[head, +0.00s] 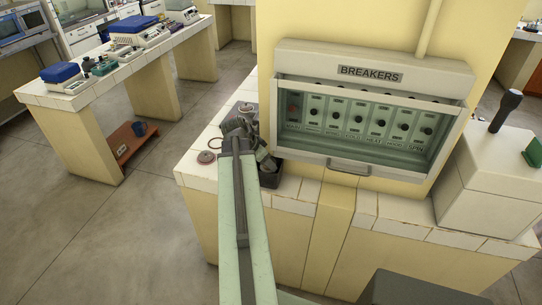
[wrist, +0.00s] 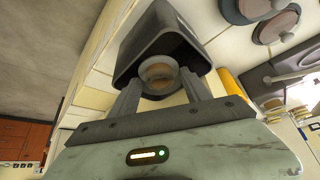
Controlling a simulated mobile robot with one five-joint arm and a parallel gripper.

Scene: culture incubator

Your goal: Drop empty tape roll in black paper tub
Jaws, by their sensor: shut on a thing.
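The empty tape roll (wrist: 159,75), a small round ring with a pale brown centre, sits between the fingertips of my gripper (wrist: 161,88) in the wrist view. My gripper is shut on it. The black paper tub (wrist: 150,35) is right behind the roll in that view, its dark open mouth towards the camera. The roll overlaps the mouth; I cannot tell whether it is inside the rim. In the head view the tub (head: 270,179) stands on the counter just right of my arm's end, partly covered by it. The roll is not clear there.
The tub stands on a white tiled counter (head: 193,178), close to the breaker box (head: 372,110) with its handle. A reddish round dish (head: 206,157) lies left of my arm. Round lidded discs (wrist: 277,25) and a yellow cylinder (wrist: 232,84) show in the wrist view.

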